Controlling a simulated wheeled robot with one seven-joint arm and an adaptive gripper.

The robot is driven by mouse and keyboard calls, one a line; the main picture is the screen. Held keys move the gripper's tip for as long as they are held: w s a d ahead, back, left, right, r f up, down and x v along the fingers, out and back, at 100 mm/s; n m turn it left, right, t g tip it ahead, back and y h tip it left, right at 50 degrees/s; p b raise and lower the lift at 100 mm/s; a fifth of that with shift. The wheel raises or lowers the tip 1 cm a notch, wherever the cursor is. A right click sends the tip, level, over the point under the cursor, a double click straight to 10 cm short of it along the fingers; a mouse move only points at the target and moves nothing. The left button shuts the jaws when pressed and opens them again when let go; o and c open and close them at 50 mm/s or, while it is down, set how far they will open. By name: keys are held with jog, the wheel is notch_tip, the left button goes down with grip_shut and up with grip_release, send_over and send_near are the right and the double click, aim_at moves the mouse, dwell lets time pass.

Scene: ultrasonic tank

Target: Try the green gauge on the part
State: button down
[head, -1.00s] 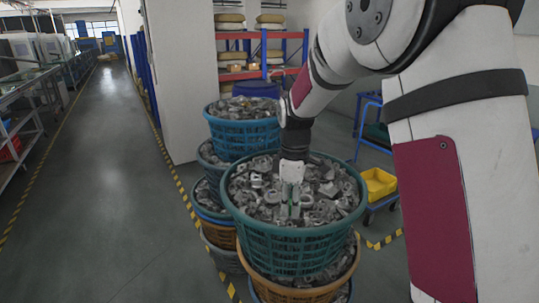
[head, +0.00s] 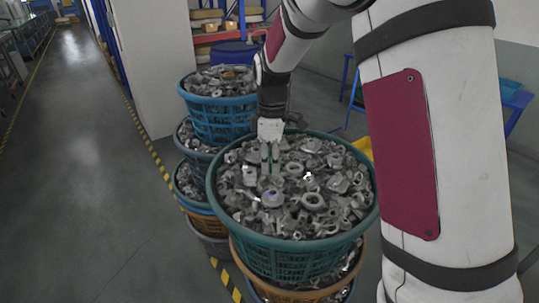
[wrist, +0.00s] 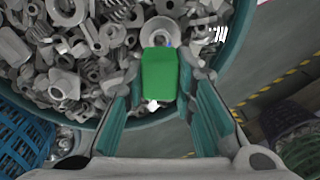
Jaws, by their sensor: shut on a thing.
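My gripper (head: 270,168) hangs over the back left part of the teal basket (head: 290,262) of grey metal parts, fingers pointing down. In the wrist view the gripper (wrist: 160,95) is shut on the green gauge (wrist: 160,74), a plain bright green block between the teal fingers. The gauge is hard to make out in the head view. A round grey part (wrist: 162,32) with a hole lies just beyond the gauge's far end, with a small blue spot at its edge. In the head view a part with a blue spot (head: 272,198) lies in front of the fingertips. I cannot tell whether gauge and part touch.
Other full baskets stand close by, such as the blue one (head: 222,118) behind left and an orange one (head: 300,292) underneath. A yellow bin (head: 361,147) is partly hidden behind my arm. The grey floor aisle at left is clear.

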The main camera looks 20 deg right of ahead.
jog(key=shift+f+b, duration=0.55)
jog(key=shift+f, duration=2.3)
jog(key=shift+f, duration=1.05)
dwell(0.5)
jog(key=shift+r+p, duration=0.35)
jog(key=shift+r, duration=1.95)
jog(key=shift+r+p, duration=0.4)
jog(key=shift+r, duration=1.6)
jog(key=shift+s, duration=0.15)
